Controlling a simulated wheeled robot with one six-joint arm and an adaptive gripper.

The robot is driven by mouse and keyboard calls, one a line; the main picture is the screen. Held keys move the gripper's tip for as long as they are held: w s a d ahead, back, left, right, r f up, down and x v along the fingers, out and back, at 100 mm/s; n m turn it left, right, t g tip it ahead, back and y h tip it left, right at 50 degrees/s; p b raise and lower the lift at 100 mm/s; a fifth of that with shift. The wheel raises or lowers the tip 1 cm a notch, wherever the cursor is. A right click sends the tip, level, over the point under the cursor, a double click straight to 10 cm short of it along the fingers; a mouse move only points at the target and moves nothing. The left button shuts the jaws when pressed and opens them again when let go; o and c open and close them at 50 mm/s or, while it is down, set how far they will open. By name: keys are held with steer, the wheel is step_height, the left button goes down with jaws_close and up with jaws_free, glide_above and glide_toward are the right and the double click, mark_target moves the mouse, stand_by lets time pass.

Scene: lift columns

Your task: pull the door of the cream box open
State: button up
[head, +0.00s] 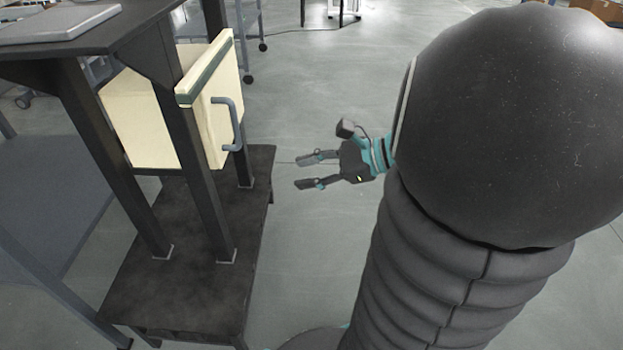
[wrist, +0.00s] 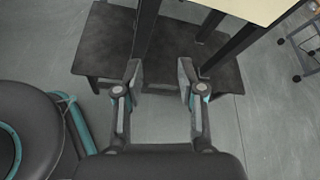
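The cream box (head: 142,112) sits in a dark frame at the left of the head view. Its door (head: 213,104) is on the right face, with a grey bar handle (head: 236,124) and a dark strip along its upper edge. The door looks closed against the box, though frame posts cover part of it. My gripper (head: 303,171) is open and empty to the right of the handle, apart from it and lower in the picture. In the wrist view the two fingers (wrist: 159,80) are spread, and a corner of the cream box (wrist: 262,8) shows at the top right. The handle is not visible there.
The dark stand (head: 190,270) has a low platform under the box and upright posts. A grey flat item (head: 58,22) lies on its top. A grey rack (head: 50,215) stands at the left. The floor (head: 310,245) between stand and arm is clear.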

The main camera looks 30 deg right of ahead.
steer(key=shift+s+a+f+n+g+h, duration=0.1)
steer(key=shift+s+f+n+g+h, duration=0.4)
steer(key=shift+f, duration=0.3)
steer(key=shift+s, duration=0.1)
steer(key=s+a+r+n+g+h+p, duration=0.1)
steer(key=s+a+r+n+h+p, duration=0.6)
steer(key=n, duration=1.2)
step_height(320, 180, up, 2)
steer(key=shift+s+a+r+n+g+h, duration=0.2)
steer(key=shift+s+a+n+g+h, duration=0.25)
steer(key=shift+s+h, duration=0.8)
steer(key=shift+r+t, duration=0.25)
steer(key=shift+c, duration=1.4)
steer(key=shift+d+n, duration=0.1)
steer(key=shift+n, duration=0.15)
steer(key=c, duration=0.4)
steer(key=shift+s, duration=0.1)
jaws_close()
